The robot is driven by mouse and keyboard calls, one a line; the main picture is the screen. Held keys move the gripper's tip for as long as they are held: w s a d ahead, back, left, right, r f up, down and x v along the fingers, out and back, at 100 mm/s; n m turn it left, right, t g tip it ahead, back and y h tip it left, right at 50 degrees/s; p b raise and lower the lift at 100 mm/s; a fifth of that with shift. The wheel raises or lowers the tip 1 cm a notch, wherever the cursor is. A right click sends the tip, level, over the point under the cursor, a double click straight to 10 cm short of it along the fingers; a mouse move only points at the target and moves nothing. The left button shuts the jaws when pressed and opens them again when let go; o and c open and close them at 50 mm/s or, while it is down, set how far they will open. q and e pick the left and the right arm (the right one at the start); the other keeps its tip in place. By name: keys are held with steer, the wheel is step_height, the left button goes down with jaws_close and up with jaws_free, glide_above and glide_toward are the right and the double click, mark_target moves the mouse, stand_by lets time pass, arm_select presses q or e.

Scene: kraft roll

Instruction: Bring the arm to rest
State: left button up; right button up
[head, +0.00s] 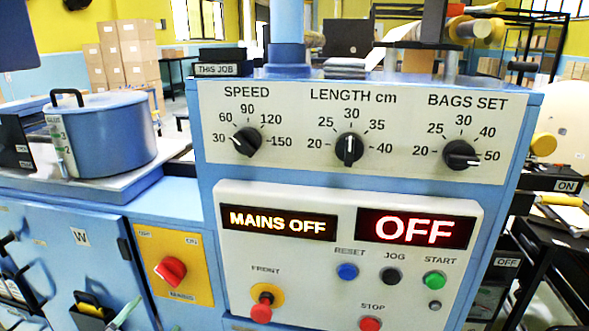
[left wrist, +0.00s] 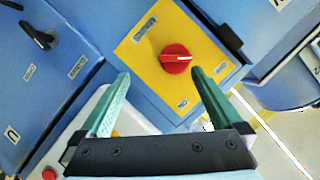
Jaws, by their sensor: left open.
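My left gripper (left wrist: 160,74) is open and empty in the left wrist view, its two green fingers apart. The red mains knob (left wrist: 176,58) on its yellow plate (left wrist: 146,40) shows beyond and between the fingertips, with no visible contact. In the head view, a green finger of the left gripper (head: 127,312) shows at the bottom left, below the yellow plate (head: 194,293) and its red knob (head: 170,270). My right gripper is in neither view.
The control panel (head: 350,210) stands ahead with dials, buttons and lit displays reading MAINS OFF and OFF. A blue pot (head: 108,138) stands on the left ledge. A red mushroom button (head: 261,311) sits right of the yellow plate.

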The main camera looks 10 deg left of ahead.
arm_select(q)
steer(key=s+d+f+n+g+h, duration=0.1)
steer(key=s+d+f, duration=0.3)
steer(key=f, duration=0.4)
steer(key=s+d+f+n+g+h, duration=0.2)
steer(key=s+d+f, duration=0.3)
steer(key=f, duration=0.4)
steer(key=s+d+f+n+g+h, duration=0.1)
steer(key=s+d+f, duration=0.4)
steer(key=s+f, duration=0.2)
step_height(320, 180, down, 2)
steer(key=shift+f+n+g+h, duration=0.1)
steer(key=shift+n+g+h, duration=0.2)
steer(key=shift+n+h, duration=0.1)
